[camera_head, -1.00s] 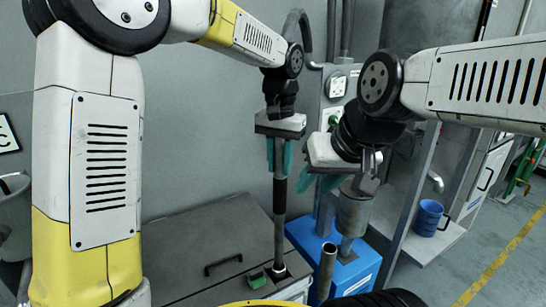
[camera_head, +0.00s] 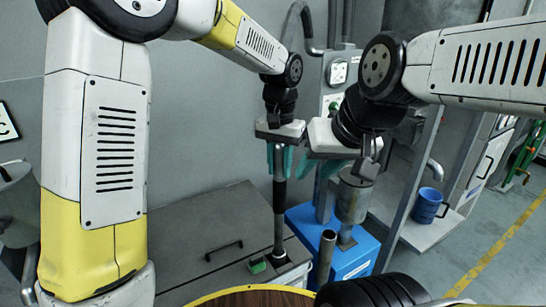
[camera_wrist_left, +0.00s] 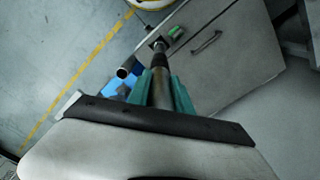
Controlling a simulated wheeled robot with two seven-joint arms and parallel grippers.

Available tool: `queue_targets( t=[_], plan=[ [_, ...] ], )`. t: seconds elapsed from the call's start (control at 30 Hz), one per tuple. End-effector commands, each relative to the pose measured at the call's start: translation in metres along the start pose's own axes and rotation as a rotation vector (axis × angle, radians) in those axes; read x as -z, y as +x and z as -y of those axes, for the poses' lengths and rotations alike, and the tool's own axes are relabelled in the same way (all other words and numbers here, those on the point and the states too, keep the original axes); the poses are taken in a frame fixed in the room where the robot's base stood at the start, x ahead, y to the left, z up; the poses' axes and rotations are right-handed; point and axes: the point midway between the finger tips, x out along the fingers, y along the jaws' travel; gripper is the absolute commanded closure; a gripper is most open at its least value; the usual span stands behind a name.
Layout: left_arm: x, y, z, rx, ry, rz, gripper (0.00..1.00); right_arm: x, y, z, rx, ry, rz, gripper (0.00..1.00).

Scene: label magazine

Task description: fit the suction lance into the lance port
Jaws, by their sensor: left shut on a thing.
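My left gripper (camera_head: 279,170) is shut on the suction lance (camera_head: 279,215), an upright dark tube with a black upper part and grey lower part. It also shows in the left wrist view (camera_wrist_left: 159,82), between the teal fingers. The lance's lower end meets a dark fitting, apparently the lance port (camera_head: 279,256), at the cabinet's corner. I cannot tell how deep the lance sits in it. My right gripper (camera_head: 315,168) is just right of the left one, its teal fingers apart with nothing seen between them.
A grey cabinet (camera_head: 190,235) with a black handle stands below, with a small green object (camera_head: 257,267) near the lance. An open metal pipe (camera_head: 327,252) stands to the right, before a blue box (camera_head: 360,255).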

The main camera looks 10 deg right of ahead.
Motion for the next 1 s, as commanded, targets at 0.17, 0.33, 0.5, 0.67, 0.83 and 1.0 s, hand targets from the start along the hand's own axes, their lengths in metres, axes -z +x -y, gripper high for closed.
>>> queue_targets(
  t=[0.17, 0.33, 0.5, 0.67, 0.83, 1.0],
  plan=[
    [0.000, 0.009, 0.000, 0.000, 0.000, 0.000, 1.00, 0.000, 0.000, 0.000, 0.000, 0.000, 0.000, 0.64],
    [0.000, 0.017, 0.000, 0.000, 0.000, 0.001, 1.00, 0.000, 0.000, 0.000, 0.000, 0.000, 0.000, 0.64],
    [0.000, 0.025, 0.000, 0.000, 0.000, 0.000, 1.00, 0.000, 0.000, 0.000, 0.000, 0.000, 0.000, 0.64],
    [0.000, 0.033, 0.000, 0.000, 0.000, 0.000, 1.00, 0.000, 0.000, 0.000, 0.000, 0.000, 0.000, 0.64],
    [0.000, 0.041, 0.000, 0.000, 0.000, 0.001, 1.00, 0.000, 0.000, 0.000, 0.000, 0.000, 0.000, 0.64],
    [0.000, 0.049, 0.000, 0.000, 0.000, -0.001, 1.00, 0.000, 0.000, 0.000, 0.000, 0.000, 0.000, 0.64]
  ],
)
